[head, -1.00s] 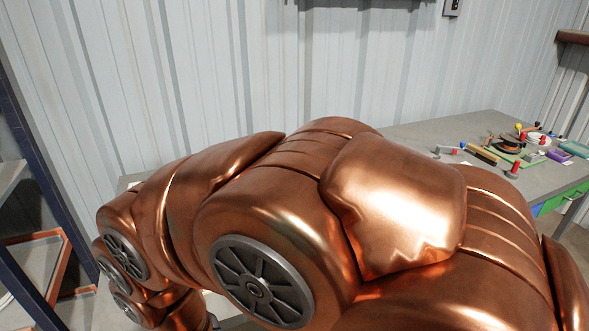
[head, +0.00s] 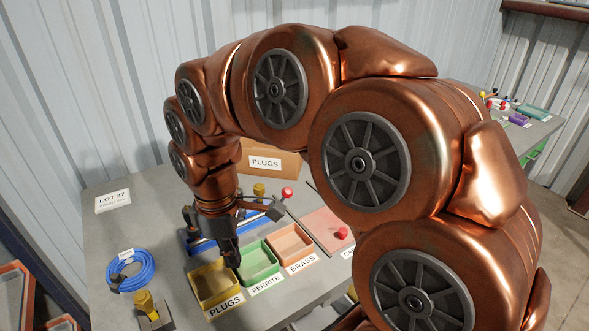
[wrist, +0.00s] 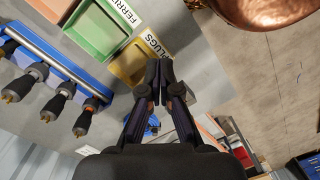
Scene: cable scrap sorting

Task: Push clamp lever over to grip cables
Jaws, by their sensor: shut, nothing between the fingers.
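My gripper (head: 229,252) hangs fingers-down over the grey bench, above the yellow PLUGS tray and in front of the blue fixture (head: 203,246). In the wrist view my gripper's fingers (wrist: 160,68) are together and empty, beside the yellow tray. The blue fixture (wrist: 62,72) shows there too, with a grey bar and several black cable ends with copper tips along it. A red knob (head: 287,192) stands behind the fixture's right end, near a dark arm; I cannot tell if this is the clamp lever. My arm hides part of the fixture.
Yellow PLUGS tray (head: 234,301), green FERRITE tray (head: 275,270) and orange BRASS tray (head: 309,250) line the front. A blue cable coil (head: 146,272) and a yellow-topped block (head: 156,322) lie left. A cardboard PLUGS box (head: 295,160) stands behind. Bare bench lies left of the fixture.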

